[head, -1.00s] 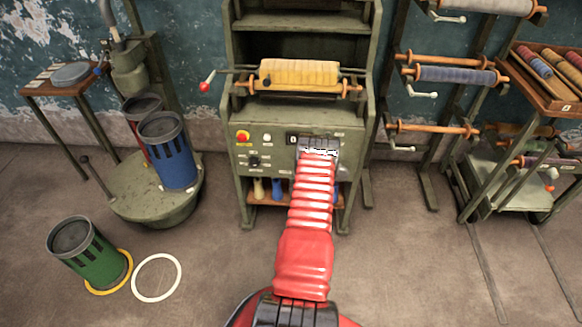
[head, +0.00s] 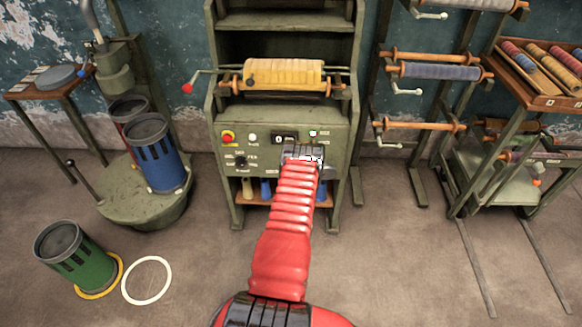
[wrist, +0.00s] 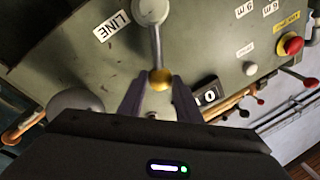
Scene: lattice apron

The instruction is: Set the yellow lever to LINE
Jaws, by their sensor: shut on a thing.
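The yellow lever shows in the wrist view as a grey arm with a yellow knob (wrist: 159,79), hanging from a round pivot on the machine's green panel (wrist: 75,75). A white LINE label (wrist: 112,27) sits beside the pivot, and the lever points away from it. My gripper (wrist: 160,86) has its two fingers on either side of the knob, shut on it. In the head view my gripper (head: 303,154) is in front of the panel's right half and hides the lever.
The panel also holds a counter window (head: 284,138), a red button (head: 227,137) and a selector knob (head: 240,161). A grey rounded part (wrist: 76,100) is left of my gripper in the wrist view. A yellow roll (head: 284,74) lies above.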

